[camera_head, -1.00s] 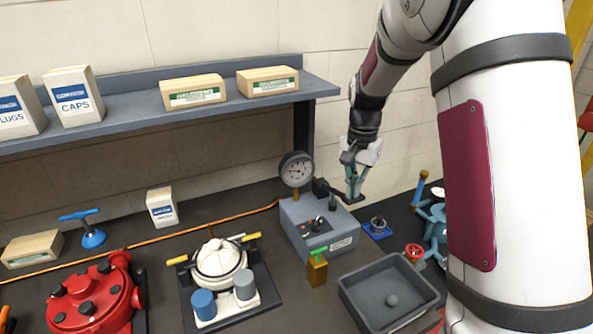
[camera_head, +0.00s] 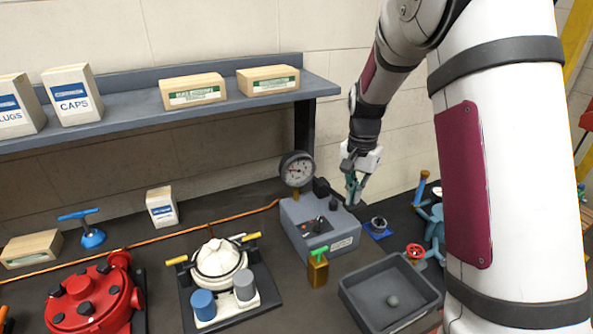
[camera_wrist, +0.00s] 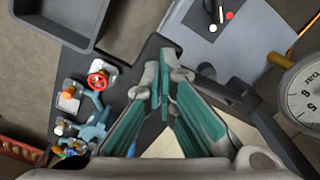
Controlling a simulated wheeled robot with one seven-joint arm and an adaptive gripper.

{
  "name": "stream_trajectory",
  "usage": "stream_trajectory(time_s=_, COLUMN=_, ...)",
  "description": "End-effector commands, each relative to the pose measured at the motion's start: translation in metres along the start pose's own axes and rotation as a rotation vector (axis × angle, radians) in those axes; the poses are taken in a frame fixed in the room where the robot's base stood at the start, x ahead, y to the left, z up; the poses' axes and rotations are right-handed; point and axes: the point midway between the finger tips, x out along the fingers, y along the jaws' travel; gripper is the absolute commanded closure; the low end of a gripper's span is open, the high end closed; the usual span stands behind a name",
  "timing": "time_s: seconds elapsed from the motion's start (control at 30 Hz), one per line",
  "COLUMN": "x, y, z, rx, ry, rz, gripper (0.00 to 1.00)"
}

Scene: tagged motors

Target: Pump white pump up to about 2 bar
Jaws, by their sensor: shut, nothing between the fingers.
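The white pump (camera_head: 214,262) sits on a dark base left of centre, with yellow-ended clamps and a blue and a grey cylinder at its front. To its right is a grey pump box (camera_head: 318,226) with a round gauge (camera_head: 297,169) and a black lever (camera_head: 338,196). The gauge face is too small to read in the head view and partly cut off in the wrist view (camera_wrist: 306,96). My gripper (camera_head: 353,203) is shut and empty at the lever's outer end. Its teal fingers (camera_wrist: 160,98) show in the wrist view; contact with the lever is unclear.
An orange hose (camera_head: 160,239) runs left from the box along the bench. A grey tray (camera_head: 365,308), a brass piece with green top (camera_head: 318,270) and a blue fitting (camera_head: 378,228) lie nearby. The red motor (camera_head: 88,300) is far left. A shelf (camera_head: 130,121) overhangs the back.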

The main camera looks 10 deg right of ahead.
Motion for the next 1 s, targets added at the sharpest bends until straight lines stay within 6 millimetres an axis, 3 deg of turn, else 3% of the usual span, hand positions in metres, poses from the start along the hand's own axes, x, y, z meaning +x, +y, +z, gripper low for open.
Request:
stream_trajectory(time_s=0.77, x=0.033, y=-0.001, z=0.0, rx=0.001, ry=0.0, rz=-0.001, gripper=1.0)
stream_trajectory(time_s=1.0, x=0.02, y=0.0, z=0.0, rx=0.0, ry=0.002, rz=-0.002, gripper=1.0)
